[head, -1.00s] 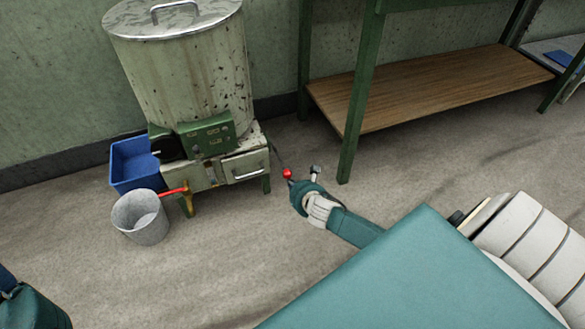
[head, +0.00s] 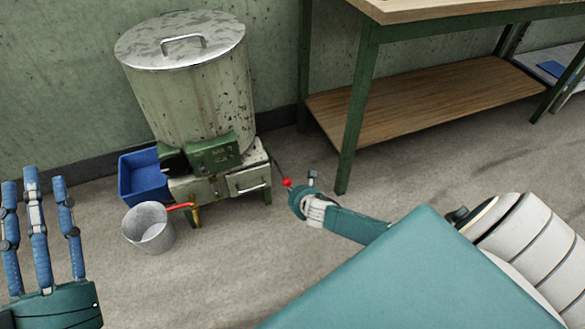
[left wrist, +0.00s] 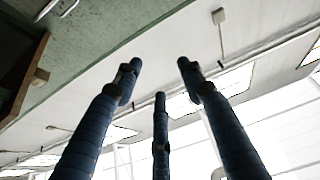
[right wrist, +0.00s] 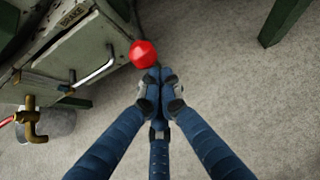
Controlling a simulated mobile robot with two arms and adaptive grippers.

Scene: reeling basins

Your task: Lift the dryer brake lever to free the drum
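The dryer (head: 190,95) is a worn cream drum with a metal lid on a low stand in the head view. The brake lever is a thin rod at the stand's right side, ending in a red ball knob (head: 287,182). The knob (right wrist: 142,54) is also in the right wrist view, near the word BRAKE on the stand. My right gripper (right wrist: 156,80) has its fingertips together right beside the knob; I cannot tell whether they touch it or grip the rod. My left gripper (head: 35,180) is raised at the left, fingers spread and empty.
A grey bucket (head: 148,228) stands under a red-handled tap (head: 182,207), beside a blue bin (head: 140,177). A green-legged table (head: 440,105) with a wooden lower shelf stands to the right.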

